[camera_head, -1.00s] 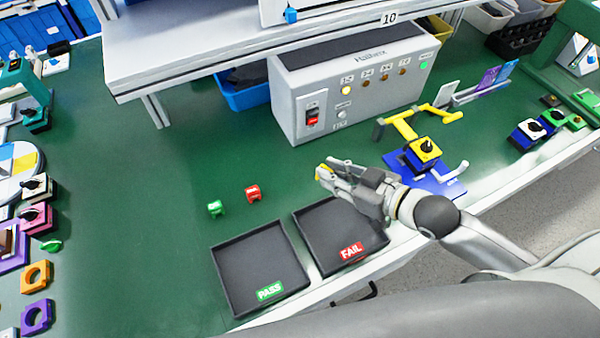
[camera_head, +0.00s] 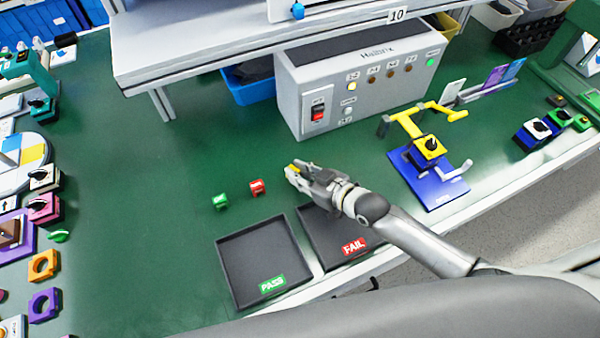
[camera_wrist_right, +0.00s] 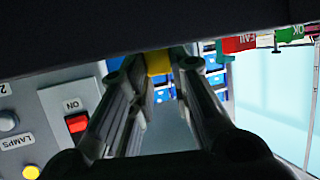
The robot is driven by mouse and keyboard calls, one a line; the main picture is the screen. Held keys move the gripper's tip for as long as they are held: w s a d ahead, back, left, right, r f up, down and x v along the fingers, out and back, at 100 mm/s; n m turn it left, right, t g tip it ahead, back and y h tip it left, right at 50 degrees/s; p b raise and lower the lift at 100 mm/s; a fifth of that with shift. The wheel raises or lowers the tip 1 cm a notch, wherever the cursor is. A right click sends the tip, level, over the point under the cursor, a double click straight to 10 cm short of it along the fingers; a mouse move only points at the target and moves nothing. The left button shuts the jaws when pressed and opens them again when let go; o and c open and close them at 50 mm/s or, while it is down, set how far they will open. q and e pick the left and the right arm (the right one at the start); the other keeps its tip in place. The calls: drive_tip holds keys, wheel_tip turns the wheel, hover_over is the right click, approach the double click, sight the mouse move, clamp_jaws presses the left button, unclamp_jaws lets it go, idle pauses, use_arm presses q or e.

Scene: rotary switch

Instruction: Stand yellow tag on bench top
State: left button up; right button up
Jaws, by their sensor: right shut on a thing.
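The yellow tag (camera_head: 294,168) is a small piece between the fingertips of my right gripper (camera_head: 292,172), mostly hidden by the fingers. It also shows as a yellow block in the right wrist view (camera_wrist_right: 158,63). My right gripper is shut on it, just beyond the back edge of the FAIL tray, over the green bench top (camera_head: 160,230). A green tag (camera_head: 220,201) and a red tag (camera_head: 257,187) stand on the bench to the left of the gripper. I cannot tell the height of the yellow tag above the bench. My left gripper is not in view.
The PASS tray (camera_head: 250,250) and the FAIL tray (camera_head: 322,252) lie near the front edge. A grey test box (camera_head: 385,95) stands behind. A blue fixture with a yellow switch (camera_head: 426,150) is on the right. The bench left of the green tag is clear.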

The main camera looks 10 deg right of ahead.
drive_tip(key=shift+f, duration=0.2)
drive_tip(key=o, duration=0.8)
drive_tip(key=shift+r, duration=0.2)
drive_tip(key=v, duration=1.1)
drive_tip(key=shift+f, duration=0.25)
drive_tip(key=shift+s+d+r, duration=0.35)
drive_tip(key=shift+s, duration=0.05)
